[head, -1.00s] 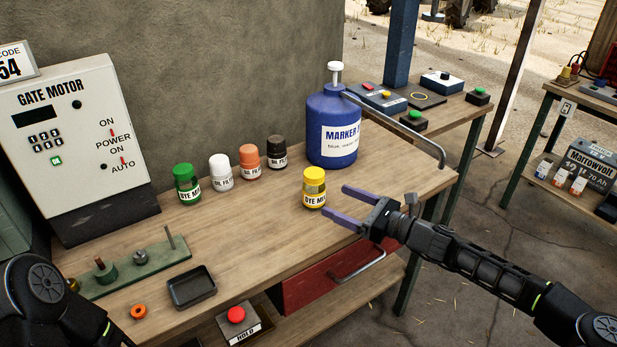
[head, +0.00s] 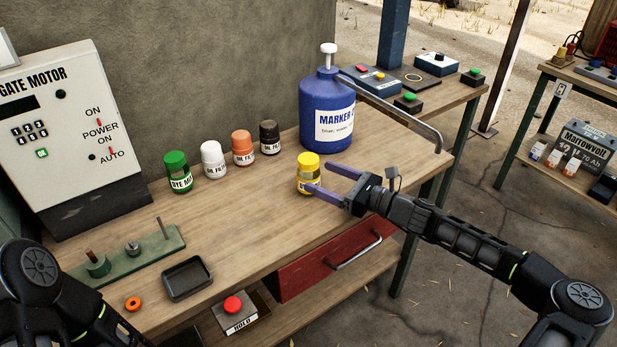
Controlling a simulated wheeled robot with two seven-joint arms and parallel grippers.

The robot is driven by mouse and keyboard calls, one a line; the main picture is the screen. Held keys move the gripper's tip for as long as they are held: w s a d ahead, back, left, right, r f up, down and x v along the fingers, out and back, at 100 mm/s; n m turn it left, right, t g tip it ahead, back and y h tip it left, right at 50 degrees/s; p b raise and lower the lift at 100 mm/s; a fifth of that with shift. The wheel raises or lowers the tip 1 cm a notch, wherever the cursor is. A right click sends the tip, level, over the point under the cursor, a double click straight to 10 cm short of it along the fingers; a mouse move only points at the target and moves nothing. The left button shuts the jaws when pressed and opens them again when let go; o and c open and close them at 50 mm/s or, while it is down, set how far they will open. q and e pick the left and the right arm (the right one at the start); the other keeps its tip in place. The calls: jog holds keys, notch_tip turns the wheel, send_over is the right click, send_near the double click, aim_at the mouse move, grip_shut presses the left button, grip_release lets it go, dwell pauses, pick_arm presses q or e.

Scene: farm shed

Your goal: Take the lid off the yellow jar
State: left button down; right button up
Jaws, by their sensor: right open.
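The yellow jar (head: 308,174) stands upright on the workbench, and its yellow lid (head: 308,160) is on it. My right gripper (head: 318,177) is open. Its two purple fingers point left at the jar from the right; the near finger overlaps the lower front of the jar in the picture and the far finger ends just to its right. I cannot tell whether a finger touches the jar. My left arm (head: 35,285) shows at the lower left, but its gripper is out of view.
Green (head: 177,172), white (head: 213,160), orange (head: 243,148) and black (head: 269,138) jars stand in a row behind. A big blue pump jug (head: 327,110) stands behind the yellow jar. A black tray (head: 187,279) lies front left. The bench middle is clear.

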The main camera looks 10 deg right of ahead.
aim_at(317, 175)
jog(key=p+x, duration=0.1)
jog(key=x, duration=0.4)
jog(key=shift+a, duration=0.15)
dwell(0.5)
jog(key=c, duration=1.5)
jog(key=shift+o, duration=0.2)
jog(key=shift+r, duration=0.1)
notch_tip(317, 175, up, 10)
